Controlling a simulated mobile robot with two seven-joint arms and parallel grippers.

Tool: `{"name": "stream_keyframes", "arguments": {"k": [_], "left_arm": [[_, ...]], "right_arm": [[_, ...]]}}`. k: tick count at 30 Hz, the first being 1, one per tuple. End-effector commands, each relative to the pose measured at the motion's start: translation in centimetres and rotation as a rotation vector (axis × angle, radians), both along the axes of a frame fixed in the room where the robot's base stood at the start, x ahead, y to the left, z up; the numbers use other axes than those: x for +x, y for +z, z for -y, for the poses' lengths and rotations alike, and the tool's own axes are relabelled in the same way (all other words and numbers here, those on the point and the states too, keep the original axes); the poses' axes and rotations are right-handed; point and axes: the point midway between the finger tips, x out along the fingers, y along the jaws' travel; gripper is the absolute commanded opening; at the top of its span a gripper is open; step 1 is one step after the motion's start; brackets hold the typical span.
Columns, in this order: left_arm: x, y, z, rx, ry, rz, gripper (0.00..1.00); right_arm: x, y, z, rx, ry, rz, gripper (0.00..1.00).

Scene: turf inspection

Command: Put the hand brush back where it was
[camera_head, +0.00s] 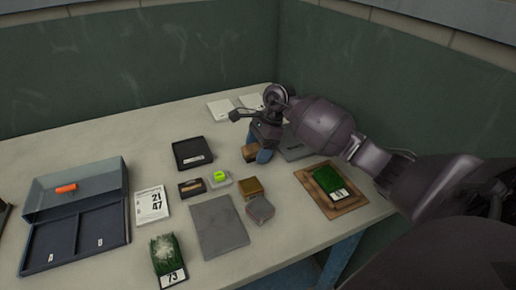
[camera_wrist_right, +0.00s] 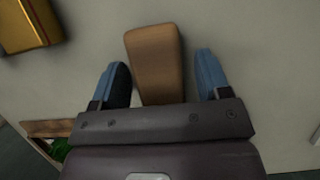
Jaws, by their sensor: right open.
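A brown block, probably the hand brush (camera_head: 249,153), lies on the table near the middle; my right gripper partly hides it in the head view. In the right wrist view the brush (camera_wrist_right: 153,50) shows as a plain brown block with rounded edges; no bristles are visible. My right gripper (camera_head: 259,152) is low over the table. Its two blue fingers are apart, one on each side of the brush's near end, with gaps showing in the wrist view (camera_wrist_right: 162,80). Whether the fingertips reach the table cannot be told. My left gripper is out of view.
A gold box (camera_head: 250,187) and a grey block (camera_head: 260,211) stand close by. A black tray (camera_head: 192,153), a green-topped item (camera_head: 219,177) and a grey mat (camera_head: 219,228) lie left. Turf on a wooden board (camera_head: 349,204) lies right. A divided tray (camera_head: 118,190) is far left.

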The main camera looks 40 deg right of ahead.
Motion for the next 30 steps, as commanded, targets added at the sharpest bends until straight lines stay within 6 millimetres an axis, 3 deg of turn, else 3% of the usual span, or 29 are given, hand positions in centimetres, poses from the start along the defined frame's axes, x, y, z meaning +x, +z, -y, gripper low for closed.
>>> {"name": "stream_keyframes", "arguments": {"k": [18,30], "left_arm": [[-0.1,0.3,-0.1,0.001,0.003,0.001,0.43],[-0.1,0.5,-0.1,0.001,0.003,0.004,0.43]], "right_arm": [[-0.9,9.6,3.9,-0.002,-0.001,0.004,0.70],[-1.1,11.2,4.5,0.000,0.001,0.000,0.70]]}}
